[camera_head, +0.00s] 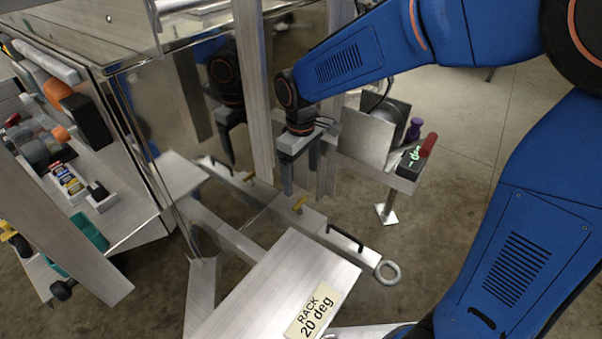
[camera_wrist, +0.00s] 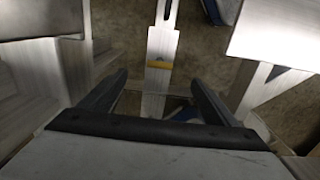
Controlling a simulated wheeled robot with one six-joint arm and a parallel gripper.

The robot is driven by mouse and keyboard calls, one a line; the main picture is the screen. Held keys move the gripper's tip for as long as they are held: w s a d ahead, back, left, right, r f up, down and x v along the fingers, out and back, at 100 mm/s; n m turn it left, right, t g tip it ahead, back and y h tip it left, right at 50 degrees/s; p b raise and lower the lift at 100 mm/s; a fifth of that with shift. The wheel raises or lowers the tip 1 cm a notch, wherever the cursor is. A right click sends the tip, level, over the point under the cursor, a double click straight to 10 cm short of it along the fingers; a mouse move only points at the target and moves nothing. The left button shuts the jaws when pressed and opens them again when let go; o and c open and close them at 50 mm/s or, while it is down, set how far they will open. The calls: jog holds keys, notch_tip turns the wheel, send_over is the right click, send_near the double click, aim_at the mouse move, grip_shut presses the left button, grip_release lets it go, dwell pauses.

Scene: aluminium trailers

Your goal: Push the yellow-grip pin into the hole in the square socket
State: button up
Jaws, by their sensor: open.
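The yellow-grip pin (camera_head: 299,204) sits at a pale metal bar (camera_head: 318,222) below my gripper. In the wrist view its yellow grip (camera_wrist: 160,66) lies across the bar (camera_wrist: 155,105), between the lines of my two fingers. My gripper (camera_head: 301,181) is open and empty, pointing down above the bar. It also shows in the wrist view (camera_wrist: 159,78), with both black fingers apart and the grip beyond them. I cannot make out the square socket's hole, nor how deep the pin sits.
A black handle (camera_head: 345,238) and a ring (camera_head: 387,272) are at the bar's near end. The rack plate (camera_head: 290,275) lies in front. An upright post (camera_head: 254,85) and a shiny trailer panel (camera_head: 165,115), which mirrors my arm, stand left. A shelf with a red-topped item (camera_head: 429,144) is right.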

aim_at(300, 201)
jog(key=shift+f, duration=0.2)
jog(key=c, duration=0.7)
jog(key=shift+w+a+f+n, duration=0.1)
jog(key=shift+f+n, duration=0.3)
jog(key=shift+f, duration=0.15)
jog(key=shift+w+a+f+n, duration=0.1)
jog(key=shift+f+n, duration=0.3)
jog(key=shift+f, duration=0.1)
grip_shut()
jog(key=shift+f, duration=3)
